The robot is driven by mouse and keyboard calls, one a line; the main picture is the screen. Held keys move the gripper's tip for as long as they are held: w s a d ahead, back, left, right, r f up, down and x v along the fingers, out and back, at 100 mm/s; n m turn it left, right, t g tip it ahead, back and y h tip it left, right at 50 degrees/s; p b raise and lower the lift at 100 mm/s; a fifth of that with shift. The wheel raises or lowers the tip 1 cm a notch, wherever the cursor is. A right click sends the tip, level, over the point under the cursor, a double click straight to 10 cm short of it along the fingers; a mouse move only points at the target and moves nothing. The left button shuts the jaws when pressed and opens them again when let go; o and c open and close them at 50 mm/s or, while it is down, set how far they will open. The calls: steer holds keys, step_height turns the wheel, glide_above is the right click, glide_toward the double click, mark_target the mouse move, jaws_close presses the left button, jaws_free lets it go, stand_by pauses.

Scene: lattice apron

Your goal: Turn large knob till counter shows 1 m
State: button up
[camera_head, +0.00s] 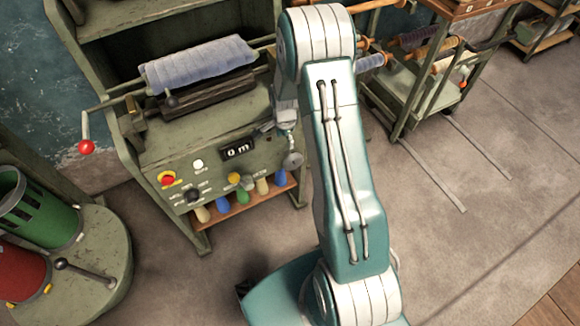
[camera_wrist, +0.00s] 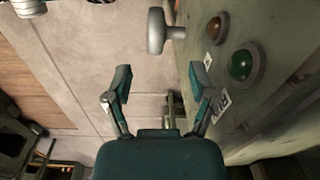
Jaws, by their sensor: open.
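The machine's control panel (camera_head: 215,170) has a counter (camera_head: 238,149) that reads "0 m". A large round grey knob (camera_head: 293,160) stands out from the right part of the panel. In the wrist view the knob (camera_wrist: 157,30) shows at the top centre, side-on, with its stem running right to the panel (camera_wrist: 265,110). My gripper (camera_wrist: 161,80) is open and empty, its fingers spread. The knob lies ahead of the fingertips, apart from them. In the head view my gripper (camera_head: 287,128) is small and partly hidden, just above the knob.
A green lamp (camera_wrist: 243,66) and an amber lamp (camera_wrist: 218,27) sit on the panel close to the right finger. A red-and-yellow button (camera_head: 168,179) and a dark knob (camera_head: 193,195) are at the panel's left. A cart (camera_head: 425,90) stands right; floor in front is clear.

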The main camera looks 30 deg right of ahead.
steer(key=m, duration=0.1)
glide_above(287, 165)
steer(key=w, duration=0.2)
steer(key=f, duration=0.5)
steer(key=shift+s+d, duration=0.25)
steer(key=shift+d, duration=0.15)
step_height(287, 165, down, 11)
steer(key=shift+r, duration=0.1)
jaws_close()
